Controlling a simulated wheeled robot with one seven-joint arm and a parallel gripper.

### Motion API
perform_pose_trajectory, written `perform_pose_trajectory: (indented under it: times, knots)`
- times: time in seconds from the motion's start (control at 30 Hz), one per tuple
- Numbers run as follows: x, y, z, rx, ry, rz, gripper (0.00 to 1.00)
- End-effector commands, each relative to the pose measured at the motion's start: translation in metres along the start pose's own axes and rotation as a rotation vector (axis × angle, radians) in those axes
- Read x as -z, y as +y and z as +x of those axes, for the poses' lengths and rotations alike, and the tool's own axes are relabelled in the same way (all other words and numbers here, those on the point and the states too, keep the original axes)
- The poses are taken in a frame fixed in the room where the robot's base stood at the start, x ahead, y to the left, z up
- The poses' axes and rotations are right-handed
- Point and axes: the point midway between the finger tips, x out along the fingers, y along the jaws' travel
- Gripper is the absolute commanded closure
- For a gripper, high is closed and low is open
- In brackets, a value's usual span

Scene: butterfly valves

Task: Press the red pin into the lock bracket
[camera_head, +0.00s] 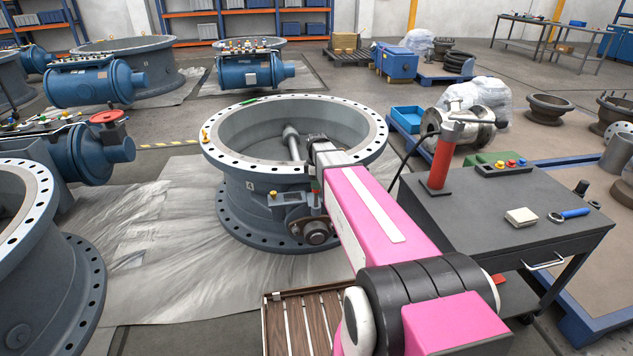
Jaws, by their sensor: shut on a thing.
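My pink arm reaches from the bottom right to the near side of the middle butterfly valve (240,205), a large grey flanged ring standing on plastic sheet. My gripper (315,192) is at the arm's far end, by the valve's outer wall. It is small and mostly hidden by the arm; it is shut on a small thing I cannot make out. Just left of it a small bracket (285,199) with a yellow-orange part sticks out from the wall, above a round shaft end (316,232).
A dark cart (510,225) at right carries a red cylinder (441,158), a button box (503,168) and small tools. A slatted wooden crate (302,320) is at the bottom. Other valves with blue actuators (95,85) stand at left. Sheeted floor left of the middle valve is clear.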

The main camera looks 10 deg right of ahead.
Motion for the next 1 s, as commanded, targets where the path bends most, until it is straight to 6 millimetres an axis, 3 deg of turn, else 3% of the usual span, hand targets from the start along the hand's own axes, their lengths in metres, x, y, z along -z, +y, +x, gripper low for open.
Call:
perform_pose_trajectory:
  times: [1.0]
  knots:
    - [0.000, 0.000, 0.026, 0.000, 0.000, 0.000, 0.89]
